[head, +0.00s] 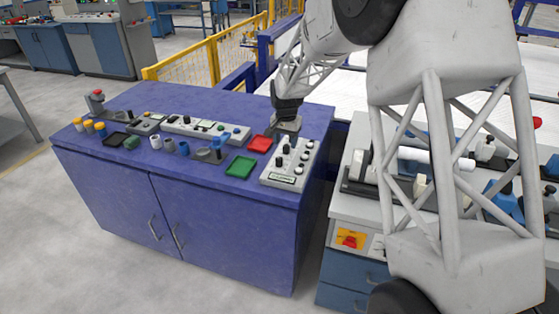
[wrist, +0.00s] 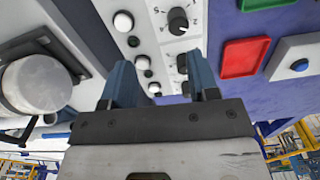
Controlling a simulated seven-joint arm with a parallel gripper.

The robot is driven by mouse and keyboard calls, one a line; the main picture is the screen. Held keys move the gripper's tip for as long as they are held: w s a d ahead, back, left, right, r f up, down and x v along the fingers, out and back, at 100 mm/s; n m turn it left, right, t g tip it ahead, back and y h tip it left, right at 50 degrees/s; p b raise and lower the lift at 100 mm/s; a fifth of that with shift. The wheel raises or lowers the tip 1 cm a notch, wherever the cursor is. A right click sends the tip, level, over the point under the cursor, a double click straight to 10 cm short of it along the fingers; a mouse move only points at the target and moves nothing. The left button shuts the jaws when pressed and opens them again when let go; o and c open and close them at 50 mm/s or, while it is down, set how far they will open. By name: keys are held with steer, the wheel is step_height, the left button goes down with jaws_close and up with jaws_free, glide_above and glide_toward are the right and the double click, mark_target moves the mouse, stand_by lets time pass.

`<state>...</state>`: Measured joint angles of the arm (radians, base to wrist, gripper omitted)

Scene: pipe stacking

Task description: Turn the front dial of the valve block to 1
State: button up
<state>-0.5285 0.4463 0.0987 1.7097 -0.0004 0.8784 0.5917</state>
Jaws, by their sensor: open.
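The valve block (head: 287,167) is a light grey box on the right end of the purple cabinet, with black dials and round white knobs on top. Its front dial (wrist: 178,20) is black, with printed numbers around it, at the top of the wrist view; I cannot tell which number it points to. The dial also shows in the head view (head: 279,161). My gripper (wrist: 163,82) is open, its two blue fingers apart over the rear part of the block, with nothing seen between them. In the head view my gripper (head: 287,118) is at the block's rear end, behind the front dial.
A red tray (head: 260,143) and a green tray (head: 240,167) lie left of the block. Several small parts and a button panel (head: 205,129) fill the cabinet top further left. A workbench (head: 350,205) with fittings stands to the right, beside my arm.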

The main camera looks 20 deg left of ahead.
mark_target(279, 158)
steer(key=a+f, duration=0.2)
steer(key=shift+w+a, duration=0.3)
steer(key=shift+f, duration=0.1)
steer(key=shift+f, duration=3.9)
steer(key=shift+c, duration=0.2)
steer(key=c, duration=0.9)
